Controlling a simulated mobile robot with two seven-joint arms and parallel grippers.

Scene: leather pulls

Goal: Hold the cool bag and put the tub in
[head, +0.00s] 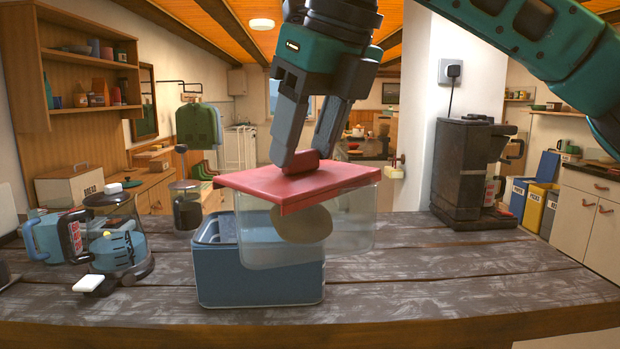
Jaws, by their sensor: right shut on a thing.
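The tub is a clear box with a red lid (300,184) and a rounded brownish thing showing inside. My right gripper (303,162) is shut on the raised red grip in the middle of the lid, and the tub hangs level from it. The cool bag (255,278) is a blue, open-topped box standing on the table, partly behind the tub in the picture. The tub overlaps the bag's right side and sticks out past it to the right. Its clear wall hides little, but how far apart the two are in depth is hard to tell. My left gripper is not in view.
The worn wooden table (450,290) is clear to the right of the bag. A black coffee machine (465,175) stands at the back right. A glass jug (118,238), a blue appliance (45,238) and a lidded jar (187,208) stand left of the bag.

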